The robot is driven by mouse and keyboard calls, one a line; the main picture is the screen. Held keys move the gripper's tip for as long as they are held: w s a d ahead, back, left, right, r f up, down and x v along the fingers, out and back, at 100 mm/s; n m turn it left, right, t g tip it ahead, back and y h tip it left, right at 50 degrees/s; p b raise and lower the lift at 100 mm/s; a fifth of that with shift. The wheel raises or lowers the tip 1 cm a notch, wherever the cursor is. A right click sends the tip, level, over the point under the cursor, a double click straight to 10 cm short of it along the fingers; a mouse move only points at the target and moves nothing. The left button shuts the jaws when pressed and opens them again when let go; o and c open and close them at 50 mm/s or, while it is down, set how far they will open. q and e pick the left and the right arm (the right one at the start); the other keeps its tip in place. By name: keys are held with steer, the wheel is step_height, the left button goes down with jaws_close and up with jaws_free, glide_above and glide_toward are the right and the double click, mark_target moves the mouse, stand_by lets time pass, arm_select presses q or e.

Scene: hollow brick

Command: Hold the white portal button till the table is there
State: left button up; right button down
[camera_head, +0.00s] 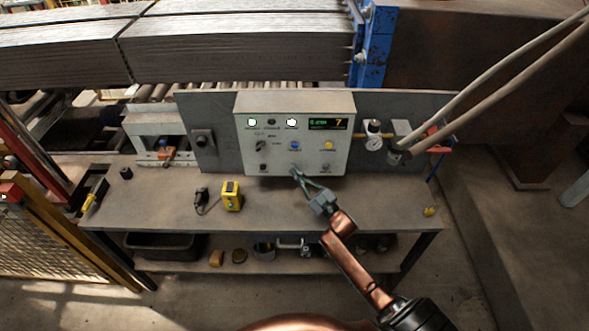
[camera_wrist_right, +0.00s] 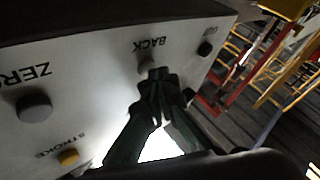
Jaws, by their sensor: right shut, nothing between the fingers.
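The control box (camera_head: 308,102) stands upright at the back of the workbench, with buttons, knobs and a lit display on its front. My right gripper (camera_head: 297,172) reaches up to the middle of the box's lower row, its fingers together and empty. In the right wrist view its fingertips (camera_wrist_right: 160,74) are at a pale grey button (camera_wrist_right: 146,66) below the word BACK, and partly cover it. I cannot tell whether they touch or press it. No readable label says portal. My left gripper is out of view.
A dark knob (camera_wrist_right: 33,107) marked ZERO and a yellow button (camera_wrist_right: 68,157) marked STROKE are close by. A yellow device (camera_head: 231,196) lies on the workbench (camera_head: 165,195). A gauge (camera_head: 374,134) and hoses (camera_head: 490,82) are right of the box.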

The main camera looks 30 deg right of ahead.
steer(key=shift+s+a+p, duration=0.45)
steer(key=shift+s, duration=0.3)
steer(key=s+a+p, duration=0.1)
steer(key=s, duration=0.2)
steer(key=s+a+p, duration=0.1)
steer(key=shift+s+a+p, duration=0.15)
steer(key=shift+a+p, duration=0.15)
steer(key=shift+p, duration=0.05)
stand_by(0.3)
